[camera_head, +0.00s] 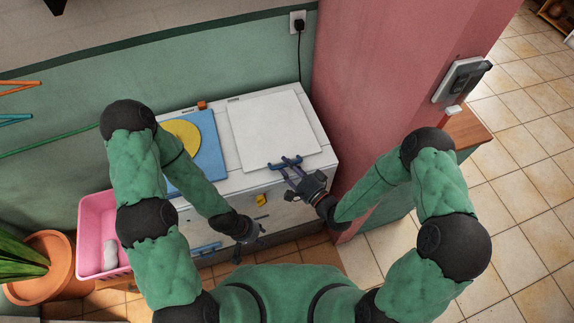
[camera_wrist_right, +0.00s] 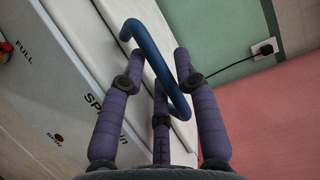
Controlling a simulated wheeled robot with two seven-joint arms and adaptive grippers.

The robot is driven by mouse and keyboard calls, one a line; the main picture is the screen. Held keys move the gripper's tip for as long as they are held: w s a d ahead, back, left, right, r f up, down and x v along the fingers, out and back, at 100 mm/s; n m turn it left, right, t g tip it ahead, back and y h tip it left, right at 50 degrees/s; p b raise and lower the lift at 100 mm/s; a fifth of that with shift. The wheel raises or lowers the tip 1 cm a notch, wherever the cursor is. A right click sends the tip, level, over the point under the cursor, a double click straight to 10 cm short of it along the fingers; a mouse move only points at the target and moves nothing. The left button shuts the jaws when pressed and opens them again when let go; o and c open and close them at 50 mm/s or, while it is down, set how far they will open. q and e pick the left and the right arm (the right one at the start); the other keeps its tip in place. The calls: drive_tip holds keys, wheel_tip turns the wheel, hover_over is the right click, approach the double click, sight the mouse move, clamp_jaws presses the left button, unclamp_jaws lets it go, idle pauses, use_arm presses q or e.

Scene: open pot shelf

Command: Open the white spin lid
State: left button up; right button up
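The white spin lid (camera_head: 274,128) lies flat and closed on the right half of the white washing machine (camera_head: 315,172). It has a blue bar handle (camera_head: 284,163) at its front edge. My right gripper (camera_head: 291,174) is at this handle with its fingers spread. In the right wrist view the blue handle (camera_wrist_right: 152,62) runs between the open fingers of my right gripper (camera_wrist_right: 160,68); I cannot tell whether they touch it. The lid shows there as a white slab (camera_wrist_right: 135,20). My left gripper (camera_head: 251,244) hangs low in front of the machine, empty, its fingers apart.
A blue lid (camera_head: 212,155) with a yellow disc (camera_head: 184,137) covers the machine's left half. A pink wall (camera_head: 388,55) stands close on the right. A pink basket (camera_head: 95,225) and a potted plant (camera_head: 45,272) stand at the left. An outlet with a cord (camera_head: 298,22) is behind.

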drive_tip(key=shift+w+a, duration=0.15)
drive_tip(key=shift+w, duration=0.05)
clamp_jaws()
